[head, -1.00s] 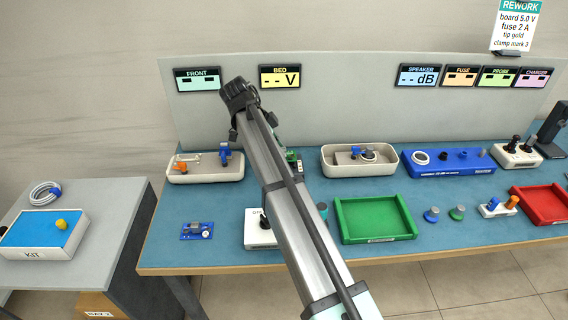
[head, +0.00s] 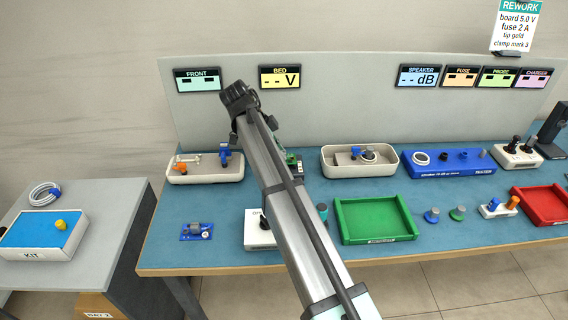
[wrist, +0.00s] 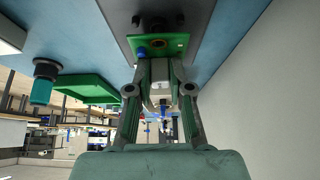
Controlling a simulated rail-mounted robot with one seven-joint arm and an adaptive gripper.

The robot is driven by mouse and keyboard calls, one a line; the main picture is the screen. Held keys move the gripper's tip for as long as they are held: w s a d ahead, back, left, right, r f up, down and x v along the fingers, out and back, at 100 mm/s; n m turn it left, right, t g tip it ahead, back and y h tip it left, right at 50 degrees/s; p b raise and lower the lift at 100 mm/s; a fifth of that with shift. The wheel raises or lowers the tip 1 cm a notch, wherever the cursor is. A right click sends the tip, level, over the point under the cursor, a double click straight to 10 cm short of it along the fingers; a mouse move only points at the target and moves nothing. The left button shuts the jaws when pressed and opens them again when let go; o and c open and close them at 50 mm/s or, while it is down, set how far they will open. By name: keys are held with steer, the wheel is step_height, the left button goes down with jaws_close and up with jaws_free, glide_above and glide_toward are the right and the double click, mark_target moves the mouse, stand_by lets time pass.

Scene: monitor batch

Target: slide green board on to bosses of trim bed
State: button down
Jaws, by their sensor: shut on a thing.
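The green board (wrist: 174,43) is at my fingertips in the wrist view, with a blue part at its left. My gripper (wrist: 160,82) is shut on the board. Beyond the board is a dark grey slab (wrist: 203,14), which looks like the trim bed, with dark round shapes next to the board. I cannot tell whether the board touches the bosses. In the head view a bit of the green board (head: 292,160) shows beside my arm; my gripper and most of the bed are hidden there.
A green tray (head: 378,238) lies right of my arm. A beige tray (head: 358,171) and a blue fixture (head: 440,171) stand behind it. A blue board (head: 196,230) and another beige tray (head: 207,178) are to the left. The table between these two is clear.

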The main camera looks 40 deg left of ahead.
steer(key=shift+f, duration=0.65)
stand_by(0.7)
steer(key=c, duration=1)
jaws_free()
